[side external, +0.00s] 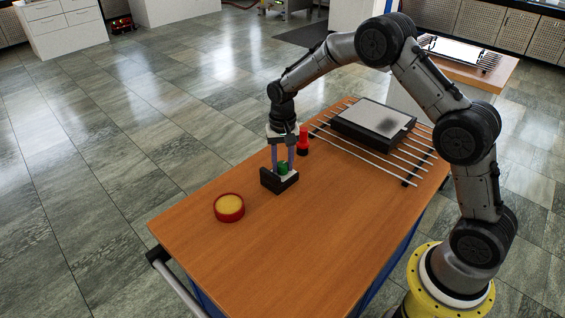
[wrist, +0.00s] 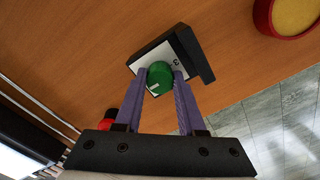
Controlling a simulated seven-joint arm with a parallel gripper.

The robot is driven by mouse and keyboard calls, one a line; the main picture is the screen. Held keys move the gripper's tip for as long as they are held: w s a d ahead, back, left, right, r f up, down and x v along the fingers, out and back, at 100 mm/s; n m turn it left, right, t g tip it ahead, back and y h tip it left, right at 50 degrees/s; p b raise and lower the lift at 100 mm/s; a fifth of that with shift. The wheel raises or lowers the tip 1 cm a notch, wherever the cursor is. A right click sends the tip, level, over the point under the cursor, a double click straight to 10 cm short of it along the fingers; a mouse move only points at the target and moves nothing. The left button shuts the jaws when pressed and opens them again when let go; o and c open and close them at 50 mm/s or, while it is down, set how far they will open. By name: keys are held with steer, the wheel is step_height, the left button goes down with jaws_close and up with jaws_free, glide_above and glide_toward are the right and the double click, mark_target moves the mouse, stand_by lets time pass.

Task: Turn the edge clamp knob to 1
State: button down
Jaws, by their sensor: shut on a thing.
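My gripper (side external: 283,168) points down over the clamp. Its two purple fingers are shut on the green knob, one on each side, as the wrist view (wrist: 161,82) also shows. Which digit the mark points to, I cannot tell.
A round red dish with a yellow top (side external: 229,207) lies left of the clamp. A red and black cylinder (side external: 303,141) stands just behind the gripper. A rack of metal rods (side external: 372,155) with a grey-topped black box (side external: 374,124) is at right. The front table is clear.

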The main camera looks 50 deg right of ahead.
mark_target(282, 164)
steer(key=c, duration=0.5)
jaws_free()
step_height(282, 164, up, 14)
